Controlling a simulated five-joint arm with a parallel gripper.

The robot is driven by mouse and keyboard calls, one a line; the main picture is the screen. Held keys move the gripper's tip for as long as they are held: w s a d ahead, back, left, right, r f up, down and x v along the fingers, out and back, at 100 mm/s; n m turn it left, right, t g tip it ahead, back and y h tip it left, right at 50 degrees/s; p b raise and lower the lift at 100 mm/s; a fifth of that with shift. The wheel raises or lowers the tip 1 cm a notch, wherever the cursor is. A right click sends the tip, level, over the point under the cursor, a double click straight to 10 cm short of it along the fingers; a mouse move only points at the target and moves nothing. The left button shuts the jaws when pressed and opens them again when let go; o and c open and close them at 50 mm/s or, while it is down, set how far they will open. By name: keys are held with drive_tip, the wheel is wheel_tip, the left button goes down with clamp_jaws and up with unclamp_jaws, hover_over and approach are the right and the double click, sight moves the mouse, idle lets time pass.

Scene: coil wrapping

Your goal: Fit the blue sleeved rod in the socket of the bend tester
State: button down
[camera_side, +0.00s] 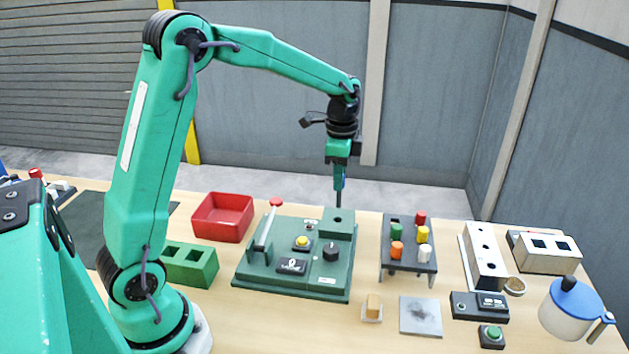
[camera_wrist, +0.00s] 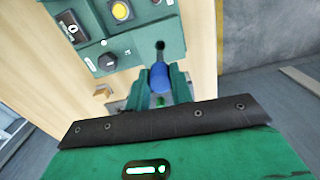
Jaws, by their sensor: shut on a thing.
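My gripper (camera_side: 339,184) is shut on the blue sleeved rod, which hangs upright with its dark lower end (camera_side: 339,199) showing below the jaws. In the wrist view the blue sleeve (camera_wrist: 159,76) sits between the two green fingers of my gripper (camera_wrist: 159,84). The green bend tester (camera_side: 315,281) stands on the table under my gripper. Its raised socket block (camera_side: 345,231) has a dark round hole at the back right. In the side view the rod's end is just above this hole, with a small gap. In the wrist view the dark rod end and the hole overlap.
The tester carries a red-knobbed lever (camera_side: 266,228), a yellow button (camera_side: 302,242) and a black knob (camera_side: 330,252). A red bin (camera_side: 222,217) stands left, a rack of coloured pegs (camera_side: 409,257) right. The air around the socket block is clear.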

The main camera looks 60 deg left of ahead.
sight(338, 207)
drive_tip(key=shift+f, duration=1.25)
drive_tip(key=shift+f, duration=3.1)
idle(1.2)
drive_tip(key=c, duration=1.2)
unclamp_jaws()
drive_tip(key=shift+o, duration=0.2)
drive_tip(key=shift+r, duration=0.1)
drive_tip(key=shift+r, duration=3.8)
